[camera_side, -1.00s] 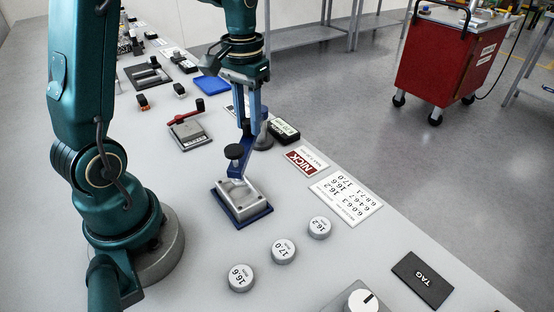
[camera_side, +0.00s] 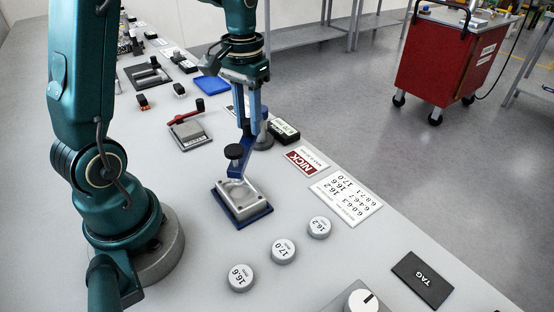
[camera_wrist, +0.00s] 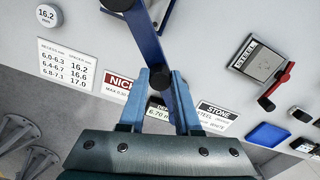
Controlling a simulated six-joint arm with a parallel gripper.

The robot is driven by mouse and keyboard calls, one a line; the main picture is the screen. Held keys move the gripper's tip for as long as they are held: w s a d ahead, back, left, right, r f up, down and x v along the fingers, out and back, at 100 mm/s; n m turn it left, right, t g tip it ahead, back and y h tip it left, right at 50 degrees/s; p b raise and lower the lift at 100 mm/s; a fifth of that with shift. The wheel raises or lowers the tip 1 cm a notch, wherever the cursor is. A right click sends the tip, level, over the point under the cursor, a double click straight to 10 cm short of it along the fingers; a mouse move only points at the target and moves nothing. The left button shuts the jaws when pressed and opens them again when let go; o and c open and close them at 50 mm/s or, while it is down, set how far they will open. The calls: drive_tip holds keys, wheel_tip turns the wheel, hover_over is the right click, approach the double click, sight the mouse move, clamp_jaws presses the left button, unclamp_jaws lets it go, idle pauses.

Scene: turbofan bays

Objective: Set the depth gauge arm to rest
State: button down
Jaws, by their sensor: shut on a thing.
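The depth gauge arm is a blue bar (camera_side: 246,150) with a black knob (camera_side: 234,152), standing over a silver block on a blue base (camera_side: 244,216). A round recess shows in the block's top. My gripper (camera_side: 249,128) points down at the bar's upper far end. In the wrist view the bar (camera_wrist: 146,35) runs down to a dark round end (camera_wrist: 160,77) between the fingers of my gripper (camera_wrist: 158,82), which is shut on it. A grey round post (camera_side: 265,141) stands just behind the bar, partly hidden.
A dark box with a green display (camera_side: 286,131) stands close right of my gripper. The steel plate with a red lever (camera_side: 190,132) is to the left. Round 16.6, 17.0 and 16.2 discs (camera_side: 284,251) lie in front. Printed cards (camera_side: 346,199) lie right.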

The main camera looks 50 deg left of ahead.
drive_tip(key=shift+r, duration=0.1)
idle(0.3)
drive_tip(key=s+a+m, duration=0.2)
drive_tip(key=a+m, duration=0.4)
drive_tip(key=m, duration=0.3)
drive_tip(key=shift+s+a, duration=0.3)
drive_tip(key=shift+a, duration=0.05)
idle(0.5)
drive_tip(key=c, duration=0.6)
unclamp_jaws()
drive_tip(key=shift+r, duration=2.55)
